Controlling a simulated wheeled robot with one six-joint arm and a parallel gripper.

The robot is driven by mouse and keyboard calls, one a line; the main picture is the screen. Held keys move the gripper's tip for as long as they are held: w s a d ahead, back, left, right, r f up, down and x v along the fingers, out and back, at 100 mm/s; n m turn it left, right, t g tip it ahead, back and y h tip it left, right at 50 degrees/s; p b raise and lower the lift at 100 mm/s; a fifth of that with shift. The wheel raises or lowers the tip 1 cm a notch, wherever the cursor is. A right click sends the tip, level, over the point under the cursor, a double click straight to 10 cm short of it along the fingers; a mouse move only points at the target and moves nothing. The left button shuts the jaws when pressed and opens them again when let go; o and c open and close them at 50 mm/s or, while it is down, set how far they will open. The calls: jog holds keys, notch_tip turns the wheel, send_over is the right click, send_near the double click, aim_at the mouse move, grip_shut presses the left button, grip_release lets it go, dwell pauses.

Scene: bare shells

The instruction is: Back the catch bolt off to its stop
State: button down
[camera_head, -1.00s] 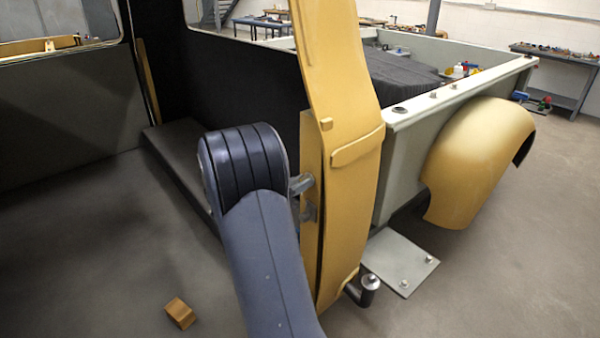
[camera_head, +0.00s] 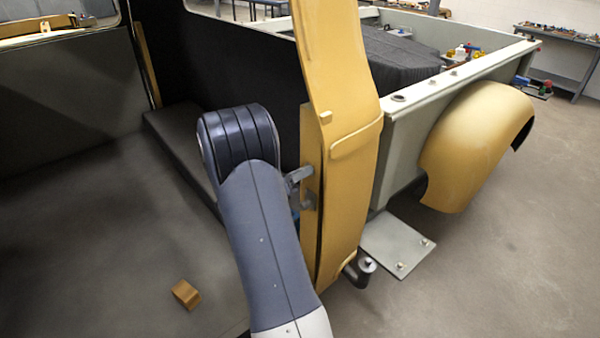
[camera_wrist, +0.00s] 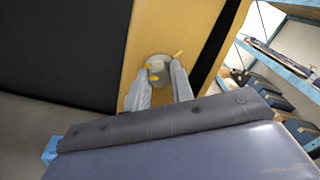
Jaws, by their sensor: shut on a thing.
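The catch bolt, a round grey head (camera_wrist: 157,64) with small yellow marks at its edge, sits on the inner face of the yellow door pillar (camera_wrist: 150,30) in the wrist view. My gripper (camera_wrist: 158,77) has its two pale fingers on either side of the bolt head and is shut on it. In the head view, the yellow pillar (camera_head: 345,150) stands upright right of my arm. Small grey metal parts (camera_head: 300,178) show at its inner face. My arm hides most of the gripper there, and the bolt head cannot be made out.
A small wooden block (camera_head: 186,294) lies on the floor left of my arm. A dark step (camera_head: 175,140) runs behind it. Right of the pillar are the pale truck bed side (camera_head: 440,100), a yellow fender (camera_head: 480,145) and a metal plate (camera_head: 398,245). Floor at right is clear.

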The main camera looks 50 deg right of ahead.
jog(key=c, duration=1.3)
grip_release()
jog(key=shift+o, duration=0.2)
jog(key=shift+a, duration=0.1)
jog(key=w+a+b, duration=0.1)
jog(key=a+b, duration=0.1)
jog(key=a, duration=0.8)
jog(key=shift+w+a+b, duration=0.15)
jog(key=shift+a+b, duration=0.1)
jog(key=shift+b, duration=0.05)
jog(key=shift+d, duration=0.1)
